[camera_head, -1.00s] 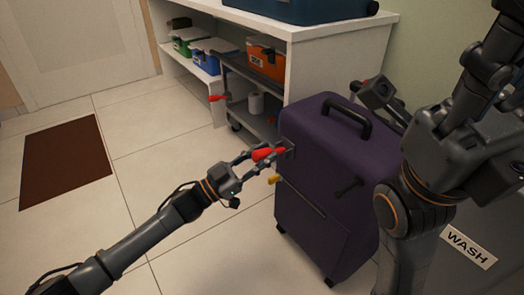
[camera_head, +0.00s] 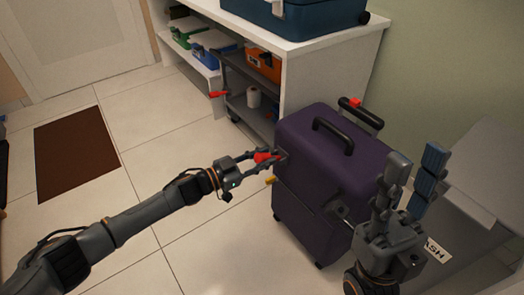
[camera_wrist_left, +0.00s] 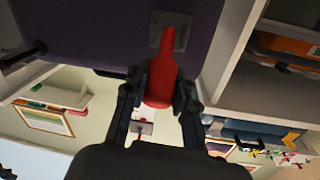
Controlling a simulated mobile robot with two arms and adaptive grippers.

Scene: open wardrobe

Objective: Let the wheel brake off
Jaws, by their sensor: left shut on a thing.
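A dark purple suitcase (camera_head: 318,150) stands upright on the floor at centre right. A red lever (camera_head: 266,157) sticks out from a grey plate on its left side. My left gripper (camera_head: 260,159) is shut on this lever, and the left wrist view shows the red lever (camera_wrist_left: 160,82) between its two fingers. A yellow knob (camera_head: 270,180) sits just below, apart from the gripper. My right gripper (camera_head: 416,160) is open and empty in front of the suitcase's right side, fingers pointing up.
Behind the suitcase is a white shelf unit (camera_head: 300,50) with bins and a blue case (camera_head: 320,12) on top.

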